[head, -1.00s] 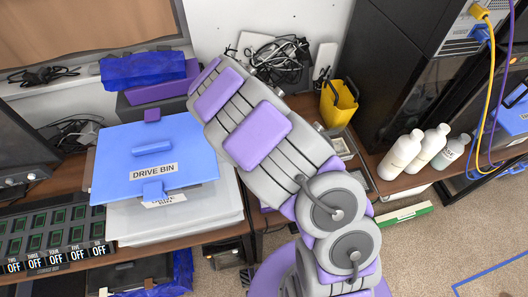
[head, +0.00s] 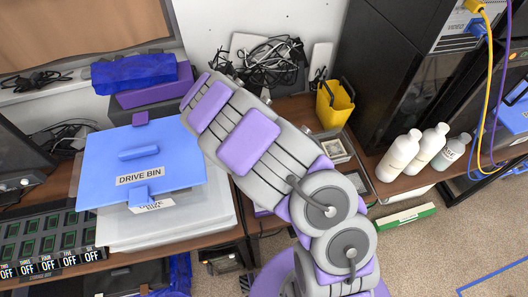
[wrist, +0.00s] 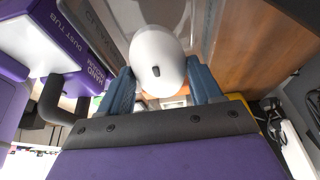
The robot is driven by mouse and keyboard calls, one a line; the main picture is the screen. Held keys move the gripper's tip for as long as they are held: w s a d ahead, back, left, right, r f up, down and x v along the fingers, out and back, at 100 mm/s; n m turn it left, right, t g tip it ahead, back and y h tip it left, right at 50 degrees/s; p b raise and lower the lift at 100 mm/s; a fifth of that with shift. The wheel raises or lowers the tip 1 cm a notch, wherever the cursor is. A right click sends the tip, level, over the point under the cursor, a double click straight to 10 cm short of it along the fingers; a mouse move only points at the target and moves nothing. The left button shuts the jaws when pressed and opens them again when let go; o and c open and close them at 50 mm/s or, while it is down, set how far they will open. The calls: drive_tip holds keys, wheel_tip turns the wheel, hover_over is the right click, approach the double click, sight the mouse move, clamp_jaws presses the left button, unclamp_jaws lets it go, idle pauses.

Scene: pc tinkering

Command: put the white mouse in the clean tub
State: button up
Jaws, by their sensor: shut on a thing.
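The white mouse (wrist: 157,62) shows in the wrist view, rounded and glossy with a small dark slot. My gripper (wrist: 157,82) is shut on it, with a blue-grey finger on each side. In the head view my arm crosses the middle and hides the gripper and mouse. A grey, partly see-through tub-like surface (wrist: 180,15) is behind the mouse in the wrist view. I cannot tell whether it is the clean tub.
A blue-lidded drive bin (head: 105,170) stands on the wooden desk at left. A yellow bucket (head: 335,108), tangled cables (head: 265,60) and several white bottles (head: 400,155) are along the back and right. A black cabinet (head: 385,70) rises behind the bottles.

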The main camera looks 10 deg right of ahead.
drive_tip(key=shift+a+f+b, duration=0.4)
drive_tip(key=shift+a, duration=0.2)
drive_tip(key=o, duration=1.1)
drive_tip(key=shift+s+d+f, duration=0.1)
drive_tip(key=shift+s+d, duration=0.05)
drive_tip(key=shift+r+p, duration=0.4)
drive_tip(key=shift+p, duration=0.2)
drive_tip(key=p+v, duration=0.1)
drive_tip(key=v, duration=0.7)
drive_tip(key=shift+w+p, duration=0.2)
drive_tip(key=shift+p, duration=0.2)
